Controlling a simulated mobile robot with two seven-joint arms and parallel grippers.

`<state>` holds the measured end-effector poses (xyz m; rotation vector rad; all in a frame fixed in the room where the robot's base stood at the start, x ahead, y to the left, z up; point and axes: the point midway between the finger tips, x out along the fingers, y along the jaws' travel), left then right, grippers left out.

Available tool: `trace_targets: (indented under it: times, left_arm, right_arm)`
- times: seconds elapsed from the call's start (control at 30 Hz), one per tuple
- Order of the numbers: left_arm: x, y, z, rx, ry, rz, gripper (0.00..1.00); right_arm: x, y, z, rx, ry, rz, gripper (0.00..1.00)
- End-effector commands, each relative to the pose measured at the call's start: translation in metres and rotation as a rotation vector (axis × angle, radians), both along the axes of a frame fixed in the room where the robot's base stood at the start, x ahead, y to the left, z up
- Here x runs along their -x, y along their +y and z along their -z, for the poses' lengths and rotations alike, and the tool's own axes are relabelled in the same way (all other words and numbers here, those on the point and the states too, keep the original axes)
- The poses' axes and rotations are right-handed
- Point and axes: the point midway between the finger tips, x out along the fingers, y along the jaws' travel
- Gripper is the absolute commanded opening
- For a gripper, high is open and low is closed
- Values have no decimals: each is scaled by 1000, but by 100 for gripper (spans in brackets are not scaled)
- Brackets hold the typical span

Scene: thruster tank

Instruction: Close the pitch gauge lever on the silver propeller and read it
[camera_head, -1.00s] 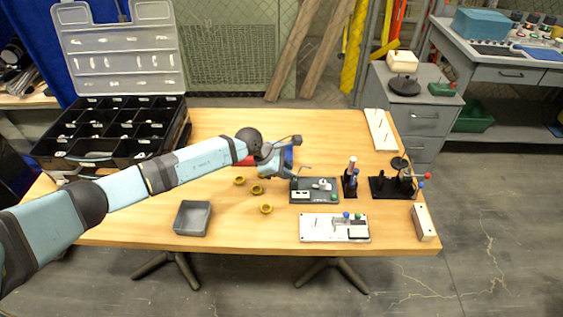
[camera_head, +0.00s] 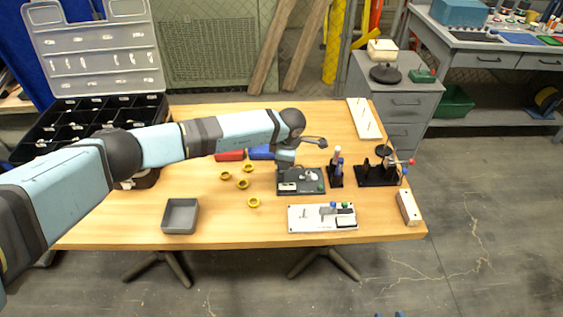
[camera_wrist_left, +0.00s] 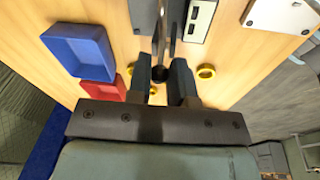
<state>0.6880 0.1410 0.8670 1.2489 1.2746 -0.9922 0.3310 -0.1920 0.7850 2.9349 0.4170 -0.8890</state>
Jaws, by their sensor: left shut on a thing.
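The pitch gauge is on a dark board (camera_head: 315,188) with a white-faced box (camera_head: 288,187), a small silver part (camera_head: 310,175) that may be the propeller, and a green knob. In the left wrist view the white-faced box (camera_wrist_left: 199,18) has a small dark display, too small to read. My right gripper is not in view.
Several yellow rings (camera_head: 243,184) lie left of the gauge. A grey tray (camera_head: 181,215) stands front left. Red (camera_head: 229,156) and blue (camera_head: 261,152) trays lie behind. A white board (camera_head: 322,217) is in front. Dark stands (camera_head: 376,175) are to the right.

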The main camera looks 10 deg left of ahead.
Motion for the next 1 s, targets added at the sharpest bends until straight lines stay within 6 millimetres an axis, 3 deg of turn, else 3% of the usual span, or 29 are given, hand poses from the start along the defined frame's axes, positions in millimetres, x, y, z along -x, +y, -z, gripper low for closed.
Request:
trace_targets:
  times: [0.57,0.6,0.67,1.0]
  left_arm:
    - [-1,-1,0,-33,9,0,0]
    - [-1,-2,0,-33,9,0,25]
    - [-1,-2,0,-33,9,0,39]
    - [0,-2,-2,-32,9,1,42]
  right_arm:
    - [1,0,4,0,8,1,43]
    - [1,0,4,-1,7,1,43]
    - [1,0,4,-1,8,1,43]
    - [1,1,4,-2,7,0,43]
